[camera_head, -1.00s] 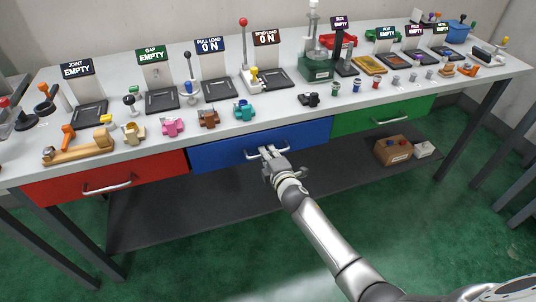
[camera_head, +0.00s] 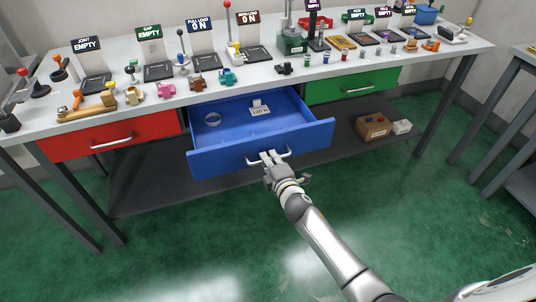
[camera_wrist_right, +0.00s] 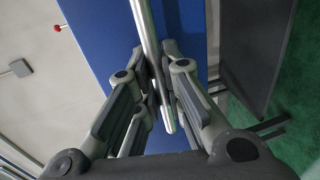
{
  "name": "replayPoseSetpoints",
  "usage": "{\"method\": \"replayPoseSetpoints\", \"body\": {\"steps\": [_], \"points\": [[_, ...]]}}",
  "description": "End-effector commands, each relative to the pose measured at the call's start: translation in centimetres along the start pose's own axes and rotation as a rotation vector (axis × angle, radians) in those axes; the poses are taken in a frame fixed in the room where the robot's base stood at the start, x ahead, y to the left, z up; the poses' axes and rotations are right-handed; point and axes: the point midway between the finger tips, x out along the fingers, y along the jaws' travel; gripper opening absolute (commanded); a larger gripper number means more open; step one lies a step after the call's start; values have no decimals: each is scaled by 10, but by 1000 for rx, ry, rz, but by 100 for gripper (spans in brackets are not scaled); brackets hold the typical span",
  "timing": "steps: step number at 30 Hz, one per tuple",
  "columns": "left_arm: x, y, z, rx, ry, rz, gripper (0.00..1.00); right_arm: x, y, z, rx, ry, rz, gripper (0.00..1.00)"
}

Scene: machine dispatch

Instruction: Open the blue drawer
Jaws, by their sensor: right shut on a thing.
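The blue drawer (camera_head: 232,153) is pulled out from the workbench, between the red and green drawers. My right gripper (camera_head: 268,160) is shut on the drawer's metal handle (camera_head: 284,153). In the right wrist view the gripper's fingers (camera_wrist_right: 158,92) close around the handle bar (camera_wrist_right: 146,40) in front of the blue face (camera_wrist_right: 190,30). My left gripper does not show.
The red drawer (camera_head: 75,140) and green drawer (camera_head: 325,90) are closed. Fixtures, signs and small parts stand on the tabletop (camera_head: 300,69). A cardboard box (camera_head: 372,131) sits on the dark lower shelf (camera_head: 140,190). The green floor in front is free.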

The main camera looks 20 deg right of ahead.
Motion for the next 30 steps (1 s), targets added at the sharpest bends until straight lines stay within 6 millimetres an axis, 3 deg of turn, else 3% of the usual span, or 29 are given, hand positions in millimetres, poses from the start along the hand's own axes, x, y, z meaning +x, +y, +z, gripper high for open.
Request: {"method": "replayPoseSetpoints", "body": {"steps": [4, 19, 20, 24, 30], "points": [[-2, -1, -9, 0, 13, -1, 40, -6, -1, 0, 0, 0, -1, 0], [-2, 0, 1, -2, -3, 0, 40, -9, -2, 0, 0, 0, 0, 0], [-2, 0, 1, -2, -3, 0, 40, -9, -2, 0, 0, 0, 0, 13], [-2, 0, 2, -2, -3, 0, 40, -9, -2, 0, 0, 0, 0, 31], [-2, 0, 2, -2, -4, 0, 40, -9, -2, 0, 0, 0, 1, 32]]}}
